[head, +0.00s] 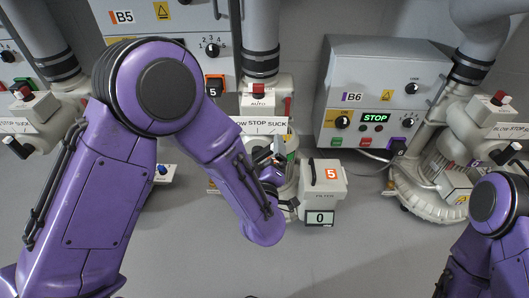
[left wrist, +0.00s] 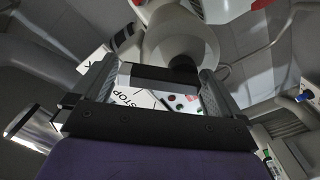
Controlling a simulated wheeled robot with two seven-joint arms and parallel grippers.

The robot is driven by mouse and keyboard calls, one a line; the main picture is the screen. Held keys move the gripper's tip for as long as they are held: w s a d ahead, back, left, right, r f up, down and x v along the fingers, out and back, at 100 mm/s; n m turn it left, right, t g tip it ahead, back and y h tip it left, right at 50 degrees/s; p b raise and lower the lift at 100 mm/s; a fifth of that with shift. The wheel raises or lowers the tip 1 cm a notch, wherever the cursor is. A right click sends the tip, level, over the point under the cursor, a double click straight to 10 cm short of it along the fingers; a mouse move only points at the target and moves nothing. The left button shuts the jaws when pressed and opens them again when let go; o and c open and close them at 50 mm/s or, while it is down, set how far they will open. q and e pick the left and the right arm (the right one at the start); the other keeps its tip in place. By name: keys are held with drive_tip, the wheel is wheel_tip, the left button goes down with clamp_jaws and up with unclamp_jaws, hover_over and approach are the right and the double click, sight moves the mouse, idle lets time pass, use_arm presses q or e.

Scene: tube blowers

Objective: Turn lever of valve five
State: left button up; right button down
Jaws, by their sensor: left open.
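Valve five is the pale unit below the B5 box, with a BLOW STOP SUCK plate (head: 262,125) and a red-topped AUTO switch (head: 259,91). My left gripper (head: 276,155) is at the valve just below this plate, partly hidden by my purple forearm. I cannot make out the valve's lever in the head view. In the left wrist view my left gripper (left wrist: 155,92) is open. A dark bar (left wrist: 165,75) spans the space between its fingers, with a round black end at the right; it may be the lever, but contact is unclear. The plate's STOP lettering shows behind.
The B6 control box (head: 375,95) shows STOP. Other valves stand at left (head: 30,122) and right (head: 490,125). My right arm is at the lower right. The grey floor in front is open.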

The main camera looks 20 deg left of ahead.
use_arm(q)
drive_tip(key=c, duration=0.8)
drive_tip(key=shift+o, duration=0.2)
use_arm(e)
drive_tip(key=shift+r, duration=0.15)
use_arm(q)
drive_tip(key=n, duration=0.1)
drive_tip(key=n+p, duration=0.1)
drive_tip(key=n, duration=0.1)
drive_tip(key=shift+s+a+r+n+p, duration=0.1)
drive_tip(key=shift+a+r+n+p, duration=0.2)
drive_tip(key=shift+n+p, duration=0.1)
drive_tip(key=shift+a+n, duration=0.25)
drive_tip(key=shift+n, duration=0.95)
drive_tip(key=shift+s+a+n+p, duration=0.1)
drive_tip(key=shift+a+n+p, duration=0.1)
drive_tip(key=shift+n, duration=0.45)
drive_tip(key=shift+a+n+p, duration=0.1)
drive_tip(key=shift+n+p, duration=0.05)
drive_tip(key=shift+n, duration=0.5)
use_arm(e)
drive_tip(key=shift+w+d+r+m+t+h, duration=0.25)
drive_tip(key=shift+w+r+m+t+h, duration=0.35)
drive_tip(key=shift+w+r+m+t, duration=0.55)
